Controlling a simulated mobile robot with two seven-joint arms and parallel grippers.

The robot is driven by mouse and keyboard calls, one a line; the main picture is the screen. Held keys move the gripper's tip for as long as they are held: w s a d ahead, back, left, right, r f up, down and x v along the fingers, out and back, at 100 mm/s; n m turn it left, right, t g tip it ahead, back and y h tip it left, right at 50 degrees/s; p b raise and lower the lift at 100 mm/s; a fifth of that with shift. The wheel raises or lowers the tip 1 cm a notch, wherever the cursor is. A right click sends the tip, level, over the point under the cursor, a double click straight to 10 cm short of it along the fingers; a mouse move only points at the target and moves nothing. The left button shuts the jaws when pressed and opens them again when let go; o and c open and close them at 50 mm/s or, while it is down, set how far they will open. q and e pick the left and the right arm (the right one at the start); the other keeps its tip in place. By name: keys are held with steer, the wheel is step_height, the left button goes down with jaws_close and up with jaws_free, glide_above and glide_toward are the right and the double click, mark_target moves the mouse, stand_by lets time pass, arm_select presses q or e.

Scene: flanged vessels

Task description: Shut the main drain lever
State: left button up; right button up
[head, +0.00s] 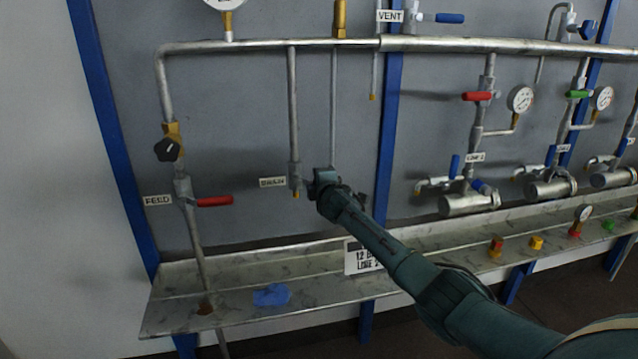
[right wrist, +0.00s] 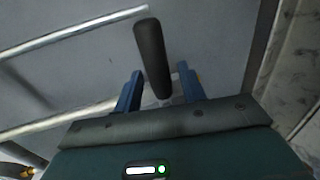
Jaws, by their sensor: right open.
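The drain valve (head: 295,178) sits on the vertical pipe beside the DRAIN label (head: 272,182) in the head view. My right gripper (head: 316,182) is just right of this valve, and it hides the lever there. In the right wrist view a black lever handle (right wrist: 152,58) stands between the two blue fingers of my right gripper (right wrist: 160,78). The fingers are apart, with a gap visible on each side of the handle. The handle's lower end is partly hidden by the gripper body. My left gripper is not in view.
The feed valve with a red lever (head: 214,201) is to the left. A steel shelf (head: 215,318) runs below, with a blue patch (head: 271,295) on it. A blue post (head: 387,130) and several valves and gauges are to the right.

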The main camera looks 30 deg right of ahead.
steer(key=shift+s+a+r, duration=0.1)
steer(key=shift+s+a, duration=0.05)
steer(key=shift+s, duration=0.35)
arm_select(q)
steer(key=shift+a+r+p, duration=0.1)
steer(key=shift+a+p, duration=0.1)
steer(key=shift+p, duration=0.2)
arm_select(e)
steer(key=v, duration=1.2)
steer(key=shift+r, duration=0.1)
steer(key=s+a+f+m+g+y, duration=0.1)
steer(key=s+a+f+m+y, duration=0.15)
steer(key=s+a+f, duration=0.55)
steer(key=s+a+f+m+g+y, duration=0.1)
steer(key=s+a+f+g+y, duration=0.15)
steer(key=s+a+f, duration=0.55)
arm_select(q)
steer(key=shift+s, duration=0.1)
arm_select(e)
steer(key=s+a+f+m+y, duration=0.1)
steer(key=s+f+m, duration=0.3)
steer(key=s, duration=0.5)
steer(key=s+a+f+m+g+y, duration=0.1)
steer(key=s+a+f+m, duration=0.2)
steer(key=s, duration=0.6)
step_height(320, 180, down, 2)
steer(key=shift+a+f+m, duration=0.1)
steer(key=shift+a+m, duration=0.25)
steer(key=shift+m, duration=0.6)
